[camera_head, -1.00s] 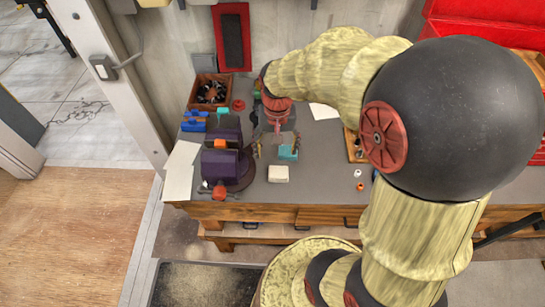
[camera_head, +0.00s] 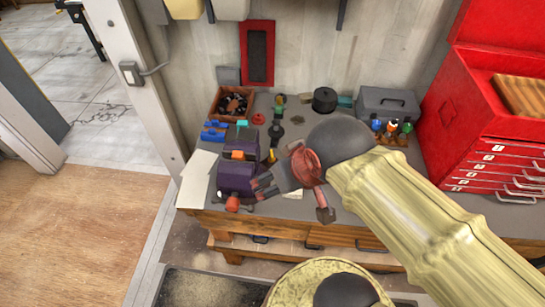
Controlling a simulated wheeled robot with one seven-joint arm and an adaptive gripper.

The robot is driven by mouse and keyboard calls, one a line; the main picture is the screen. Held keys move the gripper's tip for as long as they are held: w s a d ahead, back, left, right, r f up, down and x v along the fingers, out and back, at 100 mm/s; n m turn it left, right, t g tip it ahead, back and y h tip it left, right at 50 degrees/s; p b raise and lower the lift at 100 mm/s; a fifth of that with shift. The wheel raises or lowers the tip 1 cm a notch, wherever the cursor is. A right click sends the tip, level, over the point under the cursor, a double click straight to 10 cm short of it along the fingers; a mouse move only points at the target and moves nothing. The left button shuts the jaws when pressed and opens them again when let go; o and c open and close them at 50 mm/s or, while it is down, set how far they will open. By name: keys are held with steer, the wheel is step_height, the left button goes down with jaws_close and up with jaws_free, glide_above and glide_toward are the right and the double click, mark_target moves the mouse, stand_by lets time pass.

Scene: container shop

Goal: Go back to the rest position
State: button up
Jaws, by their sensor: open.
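My gripper (camera_head: 262,187) is in front of the workbench (camera_head: 215,217), its dark fingers spread and pointing left, with nothing seen between them. My pale arm comes in from the lower right, and its dark wrist hides the middle of the bench. In the picture the fingertips are close to the right side of the purple vise (camera_head: 235,178). I cannot tell whether they touch it.
A wooden box with dark parts (camera_head: 232,102) and a blue item (camera_head: 214,131) stand at the back left. A grey toolbox (camera_head: 387,103) and a red drawer cabinet (camera_head: 495,165) are on the right. Wooden floor (camera_head: 90,220) is clear at left.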

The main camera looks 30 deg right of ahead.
step_height(320, 180, down, 8)
steer(key=b, duration=0.7)
steer(key=shift+b, duration=0.35)
